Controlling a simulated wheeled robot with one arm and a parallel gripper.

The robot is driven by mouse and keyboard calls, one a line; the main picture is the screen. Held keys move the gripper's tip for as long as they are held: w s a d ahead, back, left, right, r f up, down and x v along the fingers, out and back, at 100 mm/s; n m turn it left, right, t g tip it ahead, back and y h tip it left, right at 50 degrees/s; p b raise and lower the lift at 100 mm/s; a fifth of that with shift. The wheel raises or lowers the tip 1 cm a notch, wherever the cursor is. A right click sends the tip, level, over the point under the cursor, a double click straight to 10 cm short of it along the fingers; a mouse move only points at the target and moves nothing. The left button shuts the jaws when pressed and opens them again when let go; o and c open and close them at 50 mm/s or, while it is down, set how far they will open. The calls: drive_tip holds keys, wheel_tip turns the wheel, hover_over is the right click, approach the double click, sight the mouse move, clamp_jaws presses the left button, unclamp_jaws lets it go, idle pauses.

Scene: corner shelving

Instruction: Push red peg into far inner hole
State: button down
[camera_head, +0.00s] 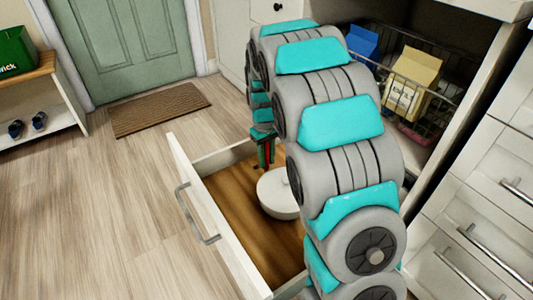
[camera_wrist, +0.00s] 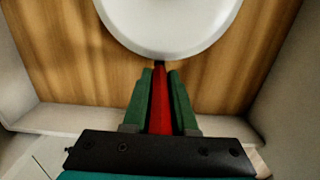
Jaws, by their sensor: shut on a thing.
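The red peg (camera_wrist: 160,100) stands between the two green fingers of my gripper (camera_wrist: 159,76), which are shut on it. A small dark end of the peg shows at the fingertips, beside the rim of a white round object (camera_wrist: 168,30). In the head view, my gripper (camera_head: 265,148) points down over the open drawer, with a thin strip of the red peg (camera_head: 268,151) visible. The white round object (camera_head: 277,197) lies on the drawer floor, partly hidden by my arm. No hole can be made out in either view.
The open drawer has a wooden floor (camera_head: 240,199) and pale walls, with a metal handle (camera_head: 196,216) on its front. A wire basket (camera_head: 435,92) with a yellow box (camera_head: 412,82) sits in the cabinet behind my arm. The floor at left is clear around a brown mat (camera_head: 160,109).

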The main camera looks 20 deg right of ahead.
sight(267, 168)
drive_tip(key=shift+f, duration=1.05)
drive_tip(key=shift+f, duration=1.45)
idle(1.3)
drive_tip(key=c, duration=0.6)
unclamp_jaws()
wheel_tip(267, 168, up, 8)
drive_tip(key=shift+w+f, duration=0.1)
drive_tip(key=shift+w, duration=0.05)
idle(0.3)
